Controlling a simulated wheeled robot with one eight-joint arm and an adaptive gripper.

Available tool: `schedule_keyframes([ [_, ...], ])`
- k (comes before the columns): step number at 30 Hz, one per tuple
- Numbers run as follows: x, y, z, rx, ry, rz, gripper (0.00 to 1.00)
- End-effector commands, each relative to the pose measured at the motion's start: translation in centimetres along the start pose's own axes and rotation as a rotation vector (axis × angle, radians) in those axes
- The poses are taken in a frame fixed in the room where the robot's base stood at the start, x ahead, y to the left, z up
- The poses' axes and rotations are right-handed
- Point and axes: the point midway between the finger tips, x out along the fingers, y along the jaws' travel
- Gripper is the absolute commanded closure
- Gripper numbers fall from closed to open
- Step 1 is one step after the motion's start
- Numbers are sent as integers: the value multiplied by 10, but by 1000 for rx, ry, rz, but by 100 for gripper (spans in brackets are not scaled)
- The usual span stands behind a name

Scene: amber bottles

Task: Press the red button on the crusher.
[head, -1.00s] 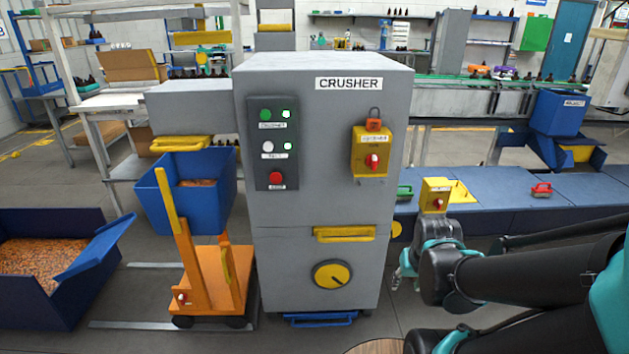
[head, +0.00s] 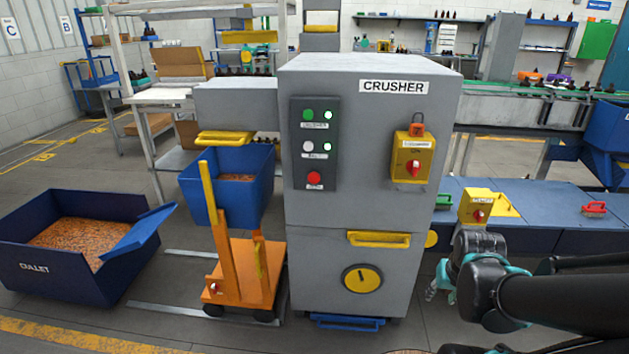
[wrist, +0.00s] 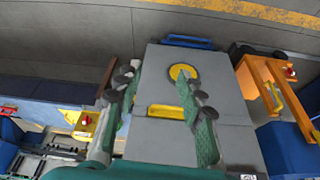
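The crusher (head: 370,130) is a tall grey cabinet with a sign reading CRUSHER in the middle of the head view. Its dark control panel (head: 314,143) on the upper left of the front bears a red button (head: 314,178) at the bottom, below green and white buttons with lit lamps. My gripper (head: 436,288) is low at the right of the crusher in the head view, apart from it and partly hidden by my arm. In the wrist view my gripper (wrist: 160,100) has its two fingers spread, with nothing between them, facing the crusher's lower front (wrist: 160,135). The red button does not show there.
A yellow box with a red knob (head: 412,158) is on the crusher's right front. An orange cart (head: 240,275) with a blue bin (head: 232,200) stands left of it. A blue cullet container (head: 75,265) is far left. Floor in front is clear.

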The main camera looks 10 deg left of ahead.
Motion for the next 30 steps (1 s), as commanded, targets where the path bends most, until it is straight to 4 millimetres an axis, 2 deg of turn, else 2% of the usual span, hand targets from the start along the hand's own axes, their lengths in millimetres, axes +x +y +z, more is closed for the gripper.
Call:
schedule_keyframes([
  [1,0,0,0,0,0,0,70],
  [6,0,0,0,0,0,0,91],
  [9,0,0,0,0,0,0,100],
  [30,0,0,0,0,0,0,100],
])
